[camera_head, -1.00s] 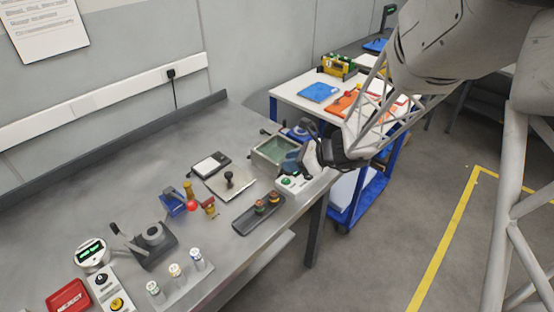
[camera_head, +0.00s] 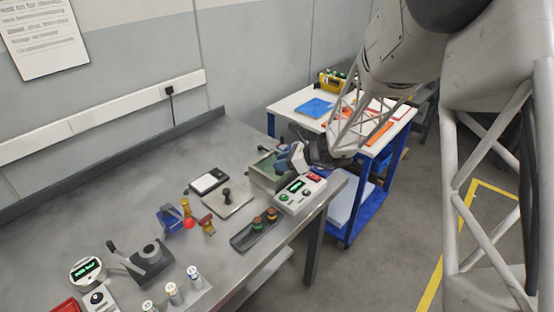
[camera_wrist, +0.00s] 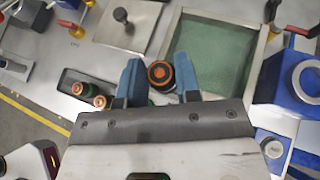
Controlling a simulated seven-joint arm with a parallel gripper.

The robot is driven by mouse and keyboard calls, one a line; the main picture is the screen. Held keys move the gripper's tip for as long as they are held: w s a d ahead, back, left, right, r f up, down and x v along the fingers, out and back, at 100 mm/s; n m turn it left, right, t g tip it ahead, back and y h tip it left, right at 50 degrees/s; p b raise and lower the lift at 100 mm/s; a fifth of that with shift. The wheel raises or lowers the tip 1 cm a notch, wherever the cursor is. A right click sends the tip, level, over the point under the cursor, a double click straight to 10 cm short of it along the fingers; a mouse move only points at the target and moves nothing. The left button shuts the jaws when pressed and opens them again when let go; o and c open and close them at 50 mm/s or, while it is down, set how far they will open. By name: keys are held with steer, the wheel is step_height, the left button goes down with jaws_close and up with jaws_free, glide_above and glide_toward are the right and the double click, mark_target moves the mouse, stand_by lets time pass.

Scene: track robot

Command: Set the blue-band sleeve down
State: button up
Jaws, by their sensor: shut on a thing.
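My gripper (camera_wrist: 159,82) is shut on a dark sleeve (camera_wrist: 160,73) with a copper-orange ring at its top, seen end-on between the blue fingers in the wrist view. Its band colour is hidden there. In the head view my gripper (camera_head: 286,162) is at the green-floored tray (camera_head: 256,178), near the bench's right end, and hides the sleeve. Two other sleeves, one green-banded (camera_head: 257,224) and one red-banded (camera_head: 272,214), stand in a dark narrow tray (camera_head: 243,242). The wrist view shows the green floor (camera_wrist: 213,55) to the right of the held sleeve, with no part in it.
A control box (camera_head: 300,195) with a lit display stands in front of the green-floored tray. A plate with a black knob (camera_head: 229,197) lies to the left. A blue device with a pale ring (camera_wrist: 300,82) is at the wrist view's right. A blue cart (camera_head: 368,170) stands beyond the bench.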

steer(key=w+a, duration=0.1)
steer(key=w, duration=0.6)
steer(key=shift+w+a+f, duration=0.15)
steer(key=shift+f, duration=0.15)
steer(key=shift+f, duration=0.1)
steer(key=shift+f, duration=1.65)
steer(key=shift+f, duration=0.5)
